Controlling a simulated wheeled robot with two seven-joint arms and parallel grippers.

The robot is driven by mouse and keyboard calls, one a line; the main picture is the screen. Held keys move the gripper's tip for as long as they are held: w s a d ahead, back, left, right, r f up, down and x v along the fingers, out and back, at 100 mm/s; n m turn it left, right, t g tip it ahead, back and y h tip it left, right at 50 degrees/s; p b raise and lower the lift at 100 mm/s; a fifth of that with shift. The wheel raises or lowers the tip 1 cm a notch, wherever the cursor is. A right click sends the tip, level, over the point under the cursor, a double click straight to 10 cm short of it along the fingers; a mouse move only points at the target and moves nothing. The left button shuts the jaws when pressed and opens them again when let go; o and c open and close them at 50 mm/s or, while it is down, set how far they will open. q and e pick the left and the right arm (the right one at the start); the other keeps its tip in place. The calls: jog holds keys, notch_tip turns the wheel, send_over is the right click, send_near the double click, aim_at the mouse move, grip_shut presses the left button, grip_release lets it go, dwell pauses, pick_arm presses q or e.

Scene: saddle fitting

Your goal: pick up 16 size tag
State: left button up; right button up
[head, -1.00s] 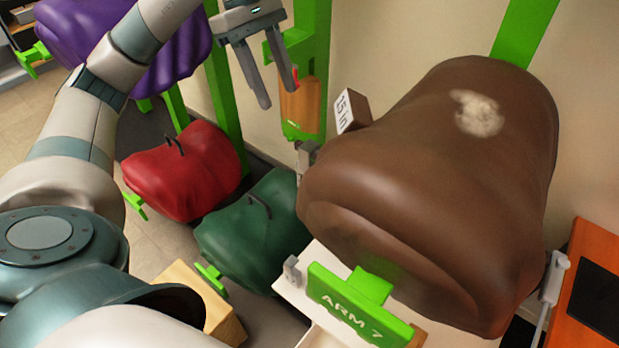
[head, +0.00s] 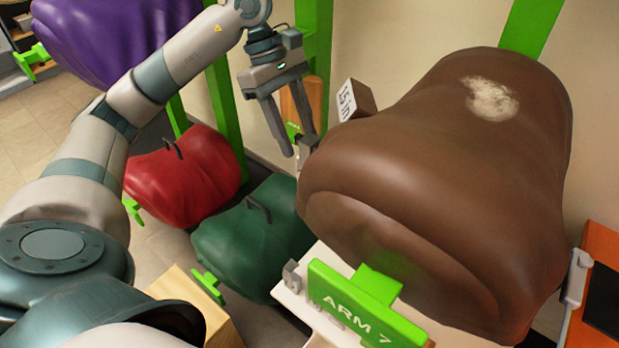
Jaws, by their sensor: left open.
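No tag reading 16 can be made out. A brown block with a white face reading "15 in" (head: 355,100) sits at the back, behind the left edge of the large brown saddle (head: 430,170). My left gripper (head: 297,147) is open, with its two fingers pointing down, just left of the brown saddle and in front of the green post. My right gripper is not in view.
A green "ARM 7" sign (head: 350,305) stands below the brown saddle, beside a pale shelf with small grey pieces (head: 291,276). Red (head: 185,178), green (head: 250,240) and purple (head: 110,45) saddles are at left.

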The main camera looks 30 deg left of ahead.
aim_at(309, 153)
pick_arm(q)
jog(key=shift+w+d+b+x, duration=0.15)
jog(key=shift+b+x, duration=0.05)
jog(key=shift+x, duration=1.1)
jog(key=shift+w+d+b+x, duration=0.15)
jog(key=shift+w+d+x, duration=0.05)
jog(key=shift+x, duration=1.1)
jog(key=shift+r, duration=0.15)
grip_shut()
